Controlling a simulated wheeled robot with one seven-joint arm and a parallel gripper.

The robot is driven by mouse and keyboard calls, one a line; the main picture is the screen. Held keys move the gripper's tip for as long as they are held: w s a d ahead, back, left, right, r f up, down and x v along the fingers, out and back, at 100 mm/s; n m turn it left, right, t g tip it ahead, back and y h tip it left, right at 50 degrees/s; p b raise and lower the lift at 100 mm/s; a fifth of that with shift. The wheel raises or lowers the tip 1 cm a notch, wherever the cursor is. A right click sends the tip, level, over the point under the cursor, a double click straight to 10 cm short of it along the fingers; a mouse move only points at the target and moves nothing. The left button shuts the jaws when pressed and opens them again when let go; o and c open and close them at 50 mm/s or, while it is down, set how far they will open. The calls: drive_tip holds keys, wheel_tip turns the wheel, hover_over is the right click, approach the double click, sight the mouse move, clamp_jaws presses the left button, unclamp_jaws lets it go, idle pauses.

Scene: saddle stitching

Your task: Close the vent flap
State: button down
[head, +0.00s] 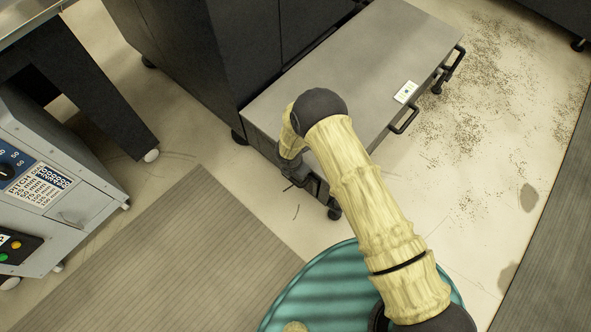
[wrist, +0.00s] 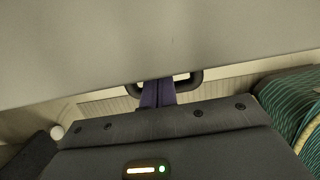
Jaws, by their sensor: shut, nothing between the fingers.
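I cannot pick out with certainty which part is the vent flap. A broad grey panel (head: 345,60) forms the top of a low unit against the dark machine in the head view. A grey surface (wrist: 150,40) fills the top of the wrist view, with a dark handle (wrist: 190,84) at its lower edge. My gripper (wrist: 157,92) is shut, its purplish fingers at the middle of that handle. The fingertips are partly hidden at the grey edge, and contact is unclear. In the head view my gripper (head: 291,172) is down by the unit's near end, mostly hidden by my arm.
Two dark handles (head: 404,118) stick out from the unit's right side. A teal round object (head: 310,290) stands below my arm. A control box (head: 60,180) is at the left. A ribbed mat (head: 170,260) covers the floor. Specks (head: 490,90) litter the floor at right.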

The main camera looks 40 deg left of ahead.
wheel_tip(320, 180, up, 17)
drive_tip(key=s+p, duration=0.2)
drive_tip(key=p, duration=0.2)
drive_tip(key=shift+s, duration=0.4)
drive_tip(key=shift+r, duration=0.15)
drive_tip(key=w+d+r+m, duration=0.7)
drive_tip(key=d+r+m, duration=0.15)
drive_tip(key=d, duration=0.25)
drive_tip(key=w+d+r+m, duration=0.7)
drive_tip(key=d+r+m, duration=0.1)
drive_tip(key=d+r, duration=0.2)
drive_tip(key=s+d+r+m, duration=0.2)
drive_tip(key=d+r+m, duration=0.1)
drive_tip(key=d+m, duration=0.3)
drive_tip(key=s+d+r+m, duration=0.3)
drive_tip(key=d+m, duration=0.3)
drive_tip(key=d, duration=0.3)
drive_tip(key=s+d+r+m, duration=0.3)
drive_tip(key=d+r+m, duration=0.2)
drive_tip(key=d+m, duration=0.2)
drive_tip(key=shift+d+r+t, duration=0.25)
drive_tip(key=shift+d+t, duration=0.05)
drive_tip(key=shift+d, duration=0.35)
